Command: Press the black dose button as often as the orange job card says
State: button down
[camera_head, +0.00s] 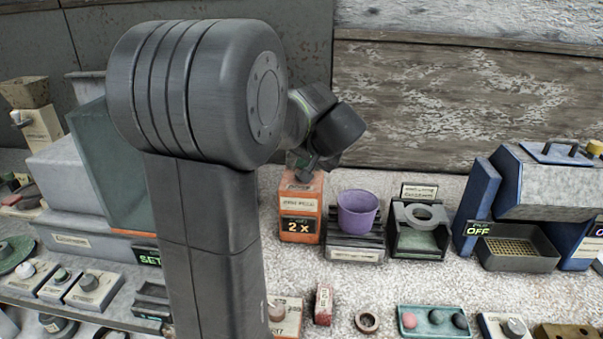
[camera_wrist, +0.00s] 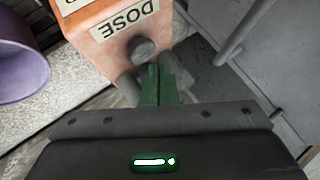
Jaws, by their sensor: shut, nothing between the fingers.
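The orange dispenser box (camera_head: 300,222) stands right of my arm in the head view, with a black panel reading "2 X". A dark round dose button (camera_wrist: 141,48) sits beside that label. My gripper (camera_wrist: 158,82) is shut and empty, its green fingertips close by the button; I cannot tell whether they touch it. In the head view my gripper (camera_head: 308,172) is at the box's top. A purple cup (camera_head: 357,214) stands right of the box, also in the wrist view (camera_wrist: 22,62).
An orange card with a white label (camera_head: 287,312) lies in front, partly hidden by my arm, its text unclear. A grey ring stand (camera_head: 420,243) and a blue machine with an OFF sign (camera_head: 480,229) stand to the right. A teal tray (camera_head: 435,333) holds small balls.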

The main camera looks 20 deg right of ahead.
jog(key=shift+r+p, duration=1.65)
jog(key=shift+r, duration=0.9)
dwell(0.6)
